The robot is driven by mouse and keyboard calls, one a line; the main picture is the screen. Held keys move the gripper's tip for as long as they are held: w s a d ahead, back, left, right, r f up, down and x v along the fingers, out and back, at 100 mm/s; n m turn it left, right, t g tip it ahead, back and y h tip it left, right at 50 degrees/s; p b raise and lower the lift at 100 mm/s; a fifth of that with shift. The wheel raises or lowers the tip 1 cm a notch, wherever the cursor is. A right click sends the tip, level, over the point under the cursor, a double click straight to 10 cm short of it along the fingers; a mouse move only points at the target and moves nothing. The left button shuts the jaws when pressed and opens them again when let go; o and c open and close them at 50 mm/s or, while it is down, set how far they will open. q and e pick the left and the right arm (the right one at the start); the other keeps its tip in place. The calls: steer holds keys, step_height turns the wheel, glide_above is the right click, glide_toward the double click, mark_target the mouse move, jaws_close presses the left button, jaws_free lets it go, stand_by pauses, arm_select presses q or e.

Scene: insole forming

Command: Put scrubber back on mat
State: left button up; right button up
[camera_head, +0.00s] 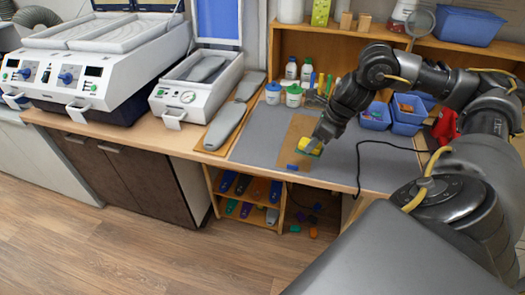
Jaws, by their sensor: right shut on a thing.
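The scrubber (309,147), yellow with a green side, is in the jaws of my right gripper (316,142), low over the workbench. My right gripper is shut on it. I cannot tell whether the scrubber touches the surface below. The grey mat (256,138) lies flat on the wooden bench, under and around the gripper. A brown rectangular sheet (294,129) lies on the mat, partly hidden by the gripper and scrubber. My left gripper is not in view.
A small blue block (292,167) lies near the mat's front edge. Bottles (291,69) and jars (273,93) stand behind. Blue bins (408,120) and a black cable (372,146) are to the right. Grey insole forms (233,119) lie left. The mat's left part is clear.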

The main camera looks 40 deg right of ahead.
steer(key=w+a+f+n+g+y+b, duration=0.1)
steer(key=w+a+f+n+g+b, duration=0.25)
steer(key=a+n, duration=0.7)
steer(key=w+a+f+n+g+y+b, duration=0.1)
steer(key=w+a+f+n+g+b, duration=0.2)
steer(key=a+n, duration=0.75)
steer(key=w+d+r+m+t+h+p, duration=0.1)
steer(key=w+d+r+m+t, duration=0.3)
steer(key=w+m, duration=0.55)
steer(key=w+d+r+m+t, duration=0.2)
steer(key=w+r+m, duration=0.3)
steer(key=w+m, duration=0.45)
steer(key=s+d+f+p, duration=0.1)
steer(key=s+d+f, duration=0.1)
steer(key=d, duration=0.2)
steer(key=s+d+f+p, duration=0.1)
steer(key=s+d+f, duration=0.1)
steer(key=d+f, duration=0.1)
steer(key=s+d+f+p, duration=0.1)
steer(key=s+d+f, duration=0.1)
steer(key=d+f, duration=0.1)
steer(key=shift+d+f, duration=0.1)
steer(key=shift+d, duration=0.7)
steer(key=shift+d+f, duration=0.25)
steer(key=shift+f, duration=0.15)
